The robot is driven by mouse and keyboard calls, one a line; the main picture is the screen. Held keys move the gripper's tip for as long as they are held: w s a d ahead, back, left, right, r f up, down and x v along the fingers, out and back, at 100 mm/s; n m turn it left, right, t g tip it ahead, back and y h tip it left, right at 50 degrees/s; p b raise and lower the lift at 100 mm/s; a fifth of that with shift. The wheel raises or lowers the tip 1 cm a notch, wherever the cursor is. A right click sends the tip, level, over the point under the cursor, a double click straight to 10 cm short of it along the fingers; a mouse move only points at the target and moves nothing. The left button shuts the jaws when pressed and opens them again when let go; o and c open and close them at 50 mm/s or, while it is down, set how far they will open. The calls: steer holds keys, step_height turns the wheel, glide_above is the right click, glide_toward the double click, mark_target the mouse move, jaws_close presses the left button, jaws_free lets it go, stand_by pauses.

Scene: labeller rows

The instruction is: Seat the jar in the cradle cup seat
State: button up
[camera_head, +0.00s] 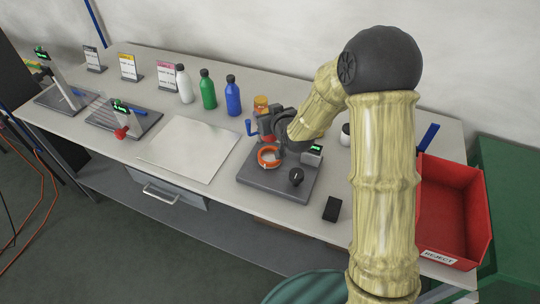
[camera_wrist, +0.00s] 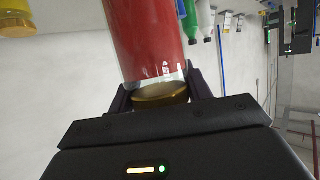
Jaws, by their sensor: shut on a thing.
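The jar (camera_wrist: 150,40) has red contents, clear glass and a gold lid. In the wrist view my gripper (camera_wrist: 158,88) is shut on it near its lid end, with a finger on each side. In the head view my gripper (camera_head: 272,127) is over the back of a dark labeller base, and only a small red part of the jar (camera_head: 268,139) shows. The orange ring of the cradle cup seat (camera_head: 268,157) is on that base, just in front of and below the jar. The arm hides part of the station, and the gap between jar and seat is unclear.
White, green (camera_head: 208,90) and blue bottles (camera_head: 232,96) and an orange-lidded jar (camera_head: 260,102) stand behind. A black knob (camera_head: 296,177) is right of the seat. A red reject bin (camera_head: 450,205) is at the right. A pale sheet (camera_head: 188,150) lies left.

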steer(key=shift+f+p, duration=0.5)
steer(key=shift+f, duration=2.45)
steer(key=shift+f+p, duration=0.45)
steer(key=shift+f, duration=1.65)
steer(key=o, duration=1.2)
